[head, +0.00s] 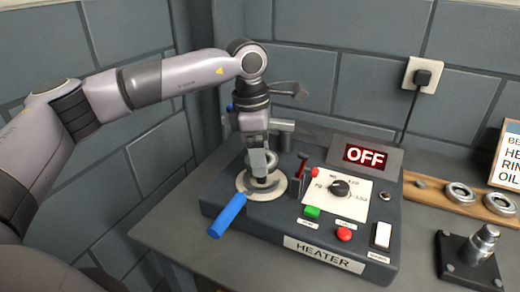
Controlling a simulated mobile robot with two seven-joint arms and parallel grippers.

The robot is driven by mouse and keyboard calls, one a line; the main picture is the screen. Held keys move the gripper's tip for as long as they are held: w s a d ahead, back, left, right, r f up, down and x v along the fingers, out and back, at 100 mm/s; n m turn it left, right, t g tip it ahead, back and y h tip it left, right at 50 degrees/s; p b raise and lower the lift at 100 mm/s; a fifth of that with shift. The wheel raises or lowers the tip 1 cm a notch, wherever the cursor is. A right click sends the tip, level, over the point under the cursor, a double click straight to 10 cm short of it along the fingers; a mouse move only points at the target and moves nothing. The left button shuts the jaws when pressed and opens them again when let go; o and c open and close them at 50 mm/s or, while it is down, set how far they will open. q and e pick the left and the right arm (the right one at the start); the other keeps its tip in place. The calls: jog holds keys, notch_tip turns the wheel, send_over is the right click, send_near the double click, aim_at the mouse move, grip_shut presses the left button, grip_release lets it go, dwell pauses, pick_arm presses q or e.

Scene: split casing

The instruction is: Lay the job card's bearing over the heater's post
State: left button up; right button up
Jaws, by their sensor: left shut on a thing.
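My left gripper (263,172) points down over the round pale plate (243,188) on the left of the heater (225,190). It is shut on a metal bearing ring (268,183), held low at the plate. The gripper hides part of the ring. I cannot make out the heater's post, nor whether the ring is around it or touching the plate. The job card (511,155) stands at the right edge, partly cut off. My right gripper is not in view.
A blue handle (228,215) juts from the plate's front. The display (366,155) reads OFF. Bearings (459,193) sit on a wooden board (425,187) at right. A dark block with a metal post (483,245) stands in front of them.

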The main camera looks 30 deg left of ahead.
aim_at(260, 181)
pick_arm(q)
jog(key=shift+f+b, duration=1.05)
jog(key=shift+f, duration=0.65)
jog(key=shift+f, duration=0.2)
jog(key=o, duration=1.2)
jog(key=shift+o, duration=0.2)
notch_tip(260, 181, up, 10)
jog(key=p, duration=0.7)
jog(key=shift+r, duration=0.15)
